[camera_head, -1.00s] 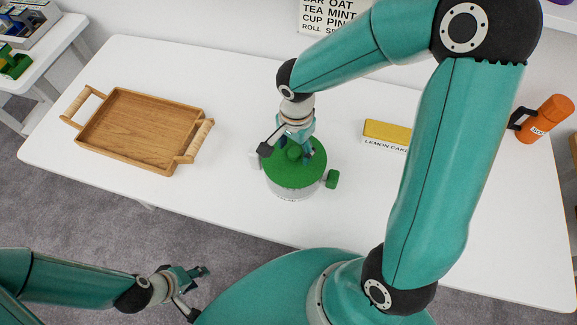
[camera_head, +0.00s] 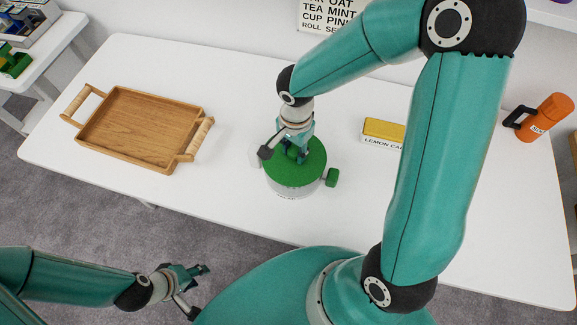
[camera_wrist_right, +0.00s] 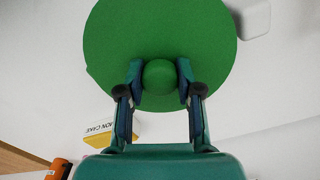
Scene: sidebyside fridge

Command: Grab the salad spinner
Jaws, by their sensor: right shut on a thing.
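The salad spinner (camera_head: 312,172) stands upright on the white table, with a green lid, a pale lower body and a green side knob at its right. In the right wrist view its round green lid (camera_wrist_right: 160,40) fills the upper middle. My right gripper (camera_head: 298,157) comes down from above onto the lid. In the right wrist view its two fingers (camera_wrist_right: 158,80) are shut on the lid's round green top knob, one on each side. My left gripper (camera_head: 200,285) is apart from the table, over the floor at the lower left, its fingers spread with nothing between them.
A wooden tray (camera_head: 140,130) with two handles lies on the table's left. A yellow and white lemon cake box (camera_head: 384,131) sits right of the spinner. The table (camera_head: 235,200) is clear between tray and spinner.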

